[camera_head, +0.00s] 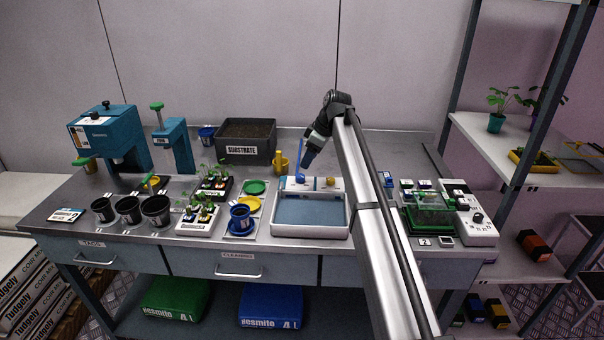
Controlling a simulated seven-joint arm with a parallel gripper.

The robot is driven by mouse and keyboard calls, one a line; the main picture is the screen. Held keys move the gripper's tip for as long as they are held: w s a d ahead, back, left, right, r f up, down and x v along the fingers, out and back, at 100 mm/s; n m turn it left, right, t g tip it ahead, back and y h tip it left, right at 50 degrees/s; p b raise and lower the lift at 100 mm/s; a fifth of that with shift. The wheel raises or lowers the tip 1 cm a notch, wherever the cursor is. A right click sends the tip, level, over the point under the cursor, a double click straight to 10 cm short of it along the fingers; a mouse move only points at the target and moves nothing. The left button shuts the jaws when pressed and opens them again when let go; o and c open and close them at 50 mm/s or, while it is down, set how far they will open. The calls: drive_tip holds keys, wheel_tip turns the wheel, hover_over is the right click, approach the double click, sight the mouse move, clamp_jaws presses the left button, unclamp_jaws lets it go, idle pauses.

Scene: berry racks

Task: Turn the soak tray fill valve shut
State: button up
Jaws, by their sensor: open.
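The white soak tray (349,222) stands at the middle of the bench, with blue-grey water in its basin. On its back ledge are a blue knob-like part (300,179) with an upright blue piece, and a small yellow knob (330,182) to its right. I cannot tell from this view which is the fill valve or how it is turned. My gripper (306,165) points down over the ledge, just above and beside the blue part. It is open and holds nothing I can see. The fingertips are small, and contact with the blue part cannot be told.
A substrate bin (245,151) and a yellow cup (281,163) stand behind left. Potted seedlings (200,214) and black pots (128,209) fill the left. A green tray (431,221) and white device (475,226) stand right. My arm crosses in front of the tray's right side.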

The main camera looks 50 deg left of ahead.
sight(300, 175)
drive_tip(key=x, duration=0.7)
drive_tip(key=shift+a+f, duration=0.1)
drive_tip(key=shift+f, duration=0.2)
drive_tip(key=c, duration=1)
